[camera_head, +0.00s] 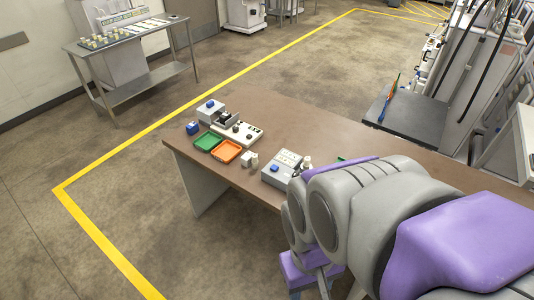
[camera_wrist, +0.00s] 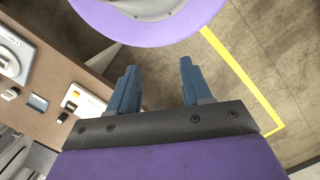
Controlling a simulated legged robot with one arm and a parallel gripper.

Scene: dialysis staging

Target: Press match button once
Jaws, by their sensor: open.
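A grey box (camera_head: 282,168) with a blue button (camera_head: 274,169) on its top stands on the brown table, near the front edge and left of my arm. No label is readable, so I cannot tell which one is the match button. My gripper (camera_wrist: 158,82) is open and empty in the wrist view, its two blue-grey fingers apart over the floor beside the table. In the head view my arm hides most of the gripper.
The brown table (camera_head: 330,142) bears a green tray (camera_head: 208,141), an orange tray (camera_head: 227,151), a white device (camera_head: 246,134) and a small blue block (camera_head: 192,128). A dark surface (camera_head: 405,115) stands behind. A yellow line (camera_head: 110,248) crosses the free floor at left.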

